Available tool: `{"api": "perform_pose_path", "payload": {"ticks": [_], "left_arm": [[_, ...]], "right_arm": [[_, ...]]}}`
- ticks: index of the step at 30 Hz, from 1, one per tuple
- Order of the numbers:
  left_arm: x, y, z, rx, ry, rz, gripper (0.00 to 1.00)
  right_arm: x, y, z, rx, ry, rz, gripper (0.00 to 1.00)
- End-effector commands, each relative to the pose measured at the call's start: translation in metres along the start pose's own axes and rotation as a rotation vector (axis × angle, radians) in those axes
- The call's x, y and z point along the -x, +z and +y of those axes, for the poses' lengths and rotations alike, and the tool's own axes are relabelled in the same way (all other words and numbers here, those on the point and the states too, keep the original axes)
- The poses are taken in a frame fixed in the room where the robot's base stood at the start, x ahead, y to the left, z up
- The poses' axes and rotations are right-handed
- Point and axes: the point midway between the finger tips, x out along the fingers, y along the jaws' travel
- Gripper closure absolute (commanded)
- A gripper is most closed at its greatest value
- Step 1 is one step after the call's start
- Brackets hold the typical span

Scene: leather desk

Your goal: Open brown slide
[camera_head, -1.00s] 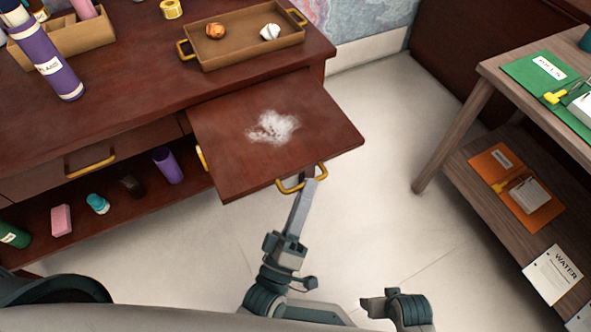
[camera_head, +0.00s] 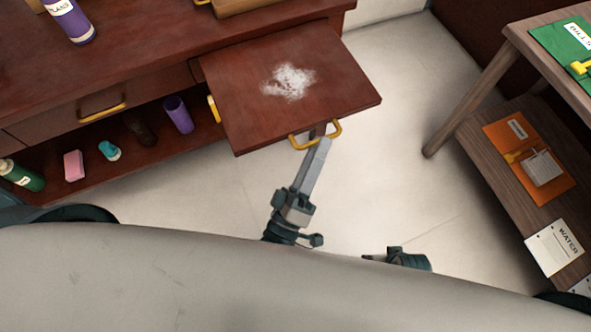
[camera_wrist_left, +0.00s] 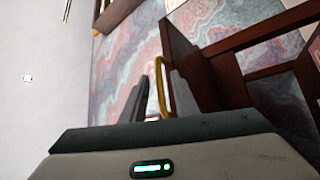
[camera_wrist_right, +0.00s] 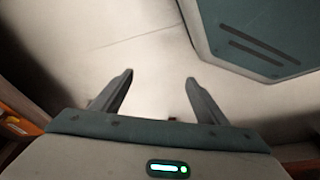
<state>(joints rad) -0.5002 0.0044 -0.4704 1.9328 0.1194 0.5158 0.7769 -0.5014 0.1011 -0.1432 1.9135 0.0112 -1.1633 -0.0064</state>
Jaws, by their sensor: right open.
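The brown slide (camera_head: 345,85) is a reddish-brown board standing well out from under the desk top, with a white powdery patch (camera_head: 289,81) on it. Its yellow handle (camera_head: 299,142) is on the front edge. My left gripper (camera_head: 318,142) is at this handle. In the left wrist view, the handle (camera_wrist_left: 161,72) stands between the close-set fingers of my left gripper (camera_wrist_left: 155,95), which look shut on it. My right gripper (camera_wrist_right: 158,78) is open and empty over the pale floor; in the head view my body partly hides that arm.
The desk (camera_head: 150,50) has a drawer with a yellow handle (camera_head: 102,109) and a low shelf holding a purple cup (camera_head: 178,114), a pink block (camera_head: 73,165) and bottles. A wooden side table (camera_head: 465,85) stands right. Bare floor (camera_head: 400,180) lies between.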

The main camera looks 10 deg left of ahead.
Motion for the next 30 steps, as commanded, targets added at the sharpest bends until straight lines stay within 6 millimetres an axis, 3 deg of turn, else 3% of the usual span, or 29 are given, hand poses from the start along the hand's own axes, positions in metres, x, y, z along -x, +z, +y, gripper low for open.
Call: {"api": "perform_pose_path", "payload": {"ticks": [8, 21, 30], "left_arm": [[0.034, 0.001, -0.002, 0.001, -0.003, -0.004, 0.72], [0.122, 0.002, -0.002, 0.001, -0.004, -0.005, 0.72], [0.163, 0.001, -0.002, -0.001, -0.003, -0.003, 0.72]], "right_arm": [[0.011, -0.004, 0.000, -0.001, 0.002, 0.004, 0.32], [0.054, -0.008, 0.000, -0.002, 0.005, 0.011, 0.32], [0.075, -0.009, 0.000, -0.003, 0.006, 0.013, 0.32]]}}
